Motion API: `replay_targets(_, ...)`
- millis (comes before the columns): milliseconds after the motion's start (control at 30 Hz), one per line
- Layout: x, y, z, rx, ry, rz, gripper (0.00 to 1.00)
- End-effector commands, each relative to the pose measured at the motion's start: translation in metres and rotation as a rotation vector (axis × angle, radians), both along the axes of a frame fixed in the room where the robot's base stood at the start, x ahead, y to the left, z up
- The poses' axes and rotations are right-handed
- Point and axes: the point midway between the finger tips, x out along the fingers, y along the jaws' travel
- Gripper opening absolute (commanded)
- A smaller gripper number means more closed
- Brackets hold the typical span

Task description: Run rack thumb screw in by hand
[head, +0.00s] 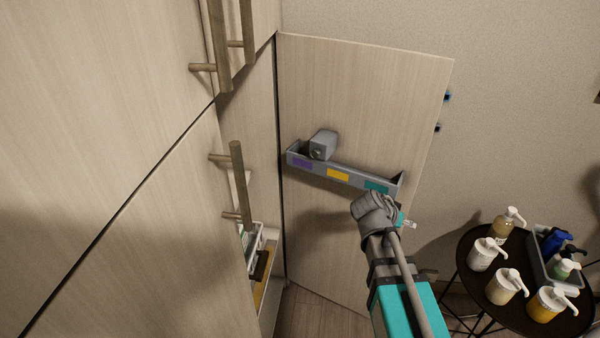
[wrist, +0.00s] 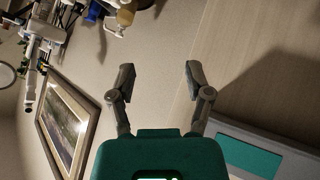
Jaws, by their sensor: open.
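The grey rack (head: 350,177) is mounted across the inside of the open cabinet door (head: 340,100), with purple, yellow and teal labels on its front. A grey canister-like object (head: 322,145) sits in its left part. In the wrist view the rack (wrist: 282,148) shows at the lower right, with its teal label. My gripper (wrist: 158,82) is open with nothing between its fingers. It is near the rack's right end, apart from it, beside the door's face. In the head view my arm hides most of the gripper. I cannot make out the thumb screw in either view.
A round black table (head: 465,285) at the lower right holds several pump bottles and a grey tray (head: 540,262). A framed picture (wrist: 68,118) hangs on the wall in the wrist view.

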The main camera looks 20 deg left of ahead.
Motion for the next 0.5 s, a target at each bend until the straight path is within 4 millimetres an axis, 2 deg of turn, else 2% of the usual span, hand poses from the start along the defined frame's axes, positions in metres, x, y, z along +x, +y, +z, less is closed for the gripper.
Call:
replay_targets(33, 0.005, 0.019, 0.005, -0.010, -0.054, 0.015, 0.65)
replay_targets(233, 0.016, 0.086, 0.033, -0.022, -0.287, 0.076, 0.65)
replay_targets(500, 0.010, 0.191, 0.073, 0.029, -0.588, 0.211, 0.65)
